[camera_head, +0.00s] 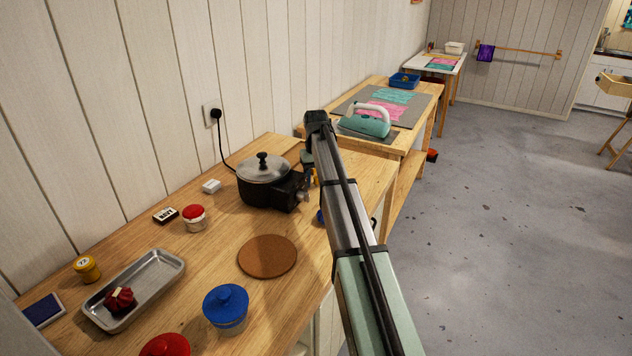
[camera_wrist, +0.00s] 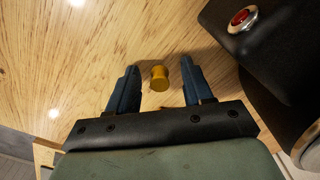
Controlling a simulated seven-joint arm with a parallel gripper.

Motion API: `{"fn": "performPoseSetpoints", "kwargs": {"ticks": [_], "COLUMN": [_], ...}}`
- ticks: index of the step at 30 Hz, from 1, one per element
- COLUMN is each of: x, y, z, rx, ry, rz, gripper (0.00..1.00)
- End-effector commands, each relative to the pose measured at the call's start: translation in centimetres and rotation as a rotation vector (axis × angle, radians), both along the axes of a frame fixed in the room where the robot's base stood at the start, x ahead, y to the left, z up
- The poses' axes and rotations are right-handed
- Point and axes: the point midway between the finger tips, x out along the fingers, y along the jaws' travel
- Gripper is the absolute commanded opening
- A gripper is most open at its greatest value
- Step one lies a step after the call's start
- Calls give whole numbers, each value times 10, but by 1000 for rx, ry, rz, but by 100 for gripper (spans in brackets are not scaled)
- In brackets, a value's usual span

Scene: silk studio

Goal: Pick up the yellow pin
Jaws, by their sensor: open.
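The yellow pin (camera_wrist: 159,78) is a small golden, waisted piece on the wooden table in the wrist view. My gripper (camera_wrist: 160,68) is open, with one dark blue finger on each side of the pin and a visible gap on both sides. Nothing is held. I cannot tell the height of the fingertips over the table. In the head view a small patch of yellow (camera_head: 315,177) shows beside the cooker, mostly hidden behind my arm.
A black cooker (camera_head: 264,180) with a glass lid stands close to my gripper; its dark body (camera_wrist: 262,38) fills the wrist view's upper right. A cork mat (camera_head: 267,256), blue-lidded jar (camera_head: 226,306) and metal tray (camera_head: 139,284) lie nearer. A green iron (camera_head: 366,122) stands on the table behind.

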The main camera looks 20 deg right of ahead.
Motion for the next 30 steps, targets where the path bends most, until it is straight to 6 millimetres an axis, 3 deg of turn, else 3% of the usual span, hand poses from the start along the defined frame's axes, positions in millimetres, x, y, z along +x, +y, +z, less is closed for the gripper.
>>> {"fn": "performPoseSetpoints", "kwargs": {"ticks": [4,20,30], "x": [0,0,0], "y": [0,0,0], "z": [0,1,2], "rx": [0,0,0], "ry": [0,0,-1], "rz": [0,0,0], "gripper": [50,0,0]}}
